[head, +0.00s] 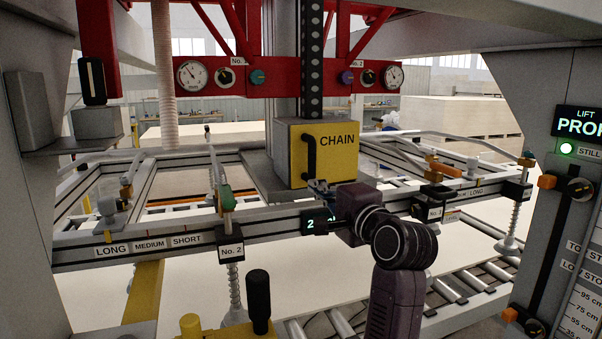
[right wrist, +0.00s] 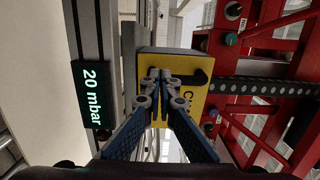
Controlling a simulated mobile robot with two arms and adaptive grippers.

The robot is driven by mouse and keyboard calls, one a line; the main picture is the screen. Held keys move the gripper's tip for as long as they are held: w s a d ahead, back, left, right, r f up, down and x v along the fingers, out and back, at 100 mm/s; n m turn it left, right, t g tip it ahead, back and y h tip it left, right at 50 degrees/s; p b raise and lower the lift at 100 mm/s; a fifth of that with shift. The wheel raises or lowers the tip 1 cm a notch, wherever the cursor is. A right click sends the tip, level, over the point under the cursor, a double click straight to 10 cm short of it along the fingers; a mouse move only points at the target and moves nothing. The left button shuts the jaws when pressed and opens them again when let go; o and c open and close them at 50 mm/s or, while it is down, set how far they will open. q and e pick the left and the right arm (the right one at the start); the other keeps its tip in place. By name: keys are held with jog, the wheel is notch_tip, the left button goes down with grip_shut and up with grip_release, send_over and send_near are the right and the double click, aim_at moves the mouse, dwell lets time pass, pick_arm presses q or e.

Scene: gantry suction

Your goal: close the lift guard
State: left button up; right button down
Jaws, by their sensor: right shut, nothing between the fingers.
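A yellow panel (head: 338,165) labelled CHAIN, with a black handle (head: 308,155) on its left part, covers the front of a grey box at the foot of the black chain. The panel looks flat against the box; any small gap cannot be made out. My right gripper (head: 318,187) is shut and empty, its fingertips just below the handle's lower end. In the right wrist view the fingertips (right wrist: 158,76) are together in front of the yellow panel (right wrist: 200,72); contact cannot be told. My left gripper is not in view.
A frame rail (head: 180,240) with LONG, MEDIUM and SHORT labels runs below the panel. A dark "20 mbar" display (right wrist: 90,95) is close beside my right gripper. A red beam with gauges (head: 290,77) hangs above. A green-lit lift display (head: 580,122) is at the right.

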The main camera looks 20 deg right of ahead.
aim_at(293, 172)
jog(key=w+p, duration=0.1)
jog(key=w, duration=0.4)
jog(key=w+a+p, duration=0.1)
jog(key=w, duration=0.2)
jog(key=shift+w+a+p, duration=0.1)
jog(key=shift+w+p, duration=0.2)
jog(key=shift+p, duration=0.05)
jog(key=shift+w, duration=0.6)
jog(key=shift+f, duration=0.1)
jog(key=shift+w+a+p, duration=0.15)
jog(key=shift+w+p, duration=0.15)
jog(key=shift+p, duration=0.05)
jog(key=shift+w+a+p, duration=0.15)
jog(key=shift+w+p, duration=0.15)
jog(key=shift+w, duration=0.45)
jog(key=shift+s+r, duration=0.1)
jog(key=shift+r, duration=0.1)
jog(key=shift+f, duration=0.15)
